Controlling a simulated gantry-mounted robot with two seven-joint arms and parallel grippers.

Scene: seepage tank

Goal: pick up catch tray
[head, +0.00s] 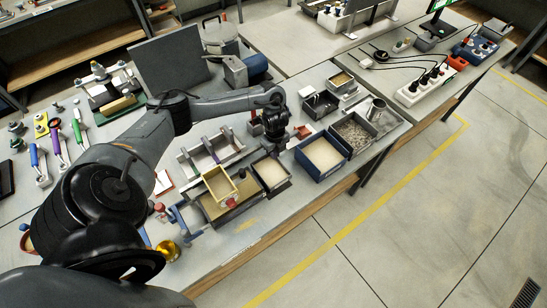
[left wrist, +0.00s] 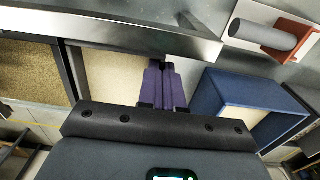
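No tray is labelled, so I cannot tell for certain which is the catch tray. A dark-walled tray with a cream inside (head: 271,174) stands on the bench below my left gripper (head: 276,147). The left wrist view shows this cream inside (left wrist: 108,76) left of my purple fingers (left wrist: 165,70). The fingers are close together, with only a thin line between them. Their tips are at the tray's edge, near a metal wall; whether they pinch the rim is hidden. My right gripper is not in view.
A blue box with pale contents (head: 322,156) stands to the right, with a gravel box (head: 354,132) beyond it. A sand-coloured tray (head: 228,207) with a yellow frame (head: 219,184) is at the left. A metal trough (head: 210,153) lies behind. Open floor is in front.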

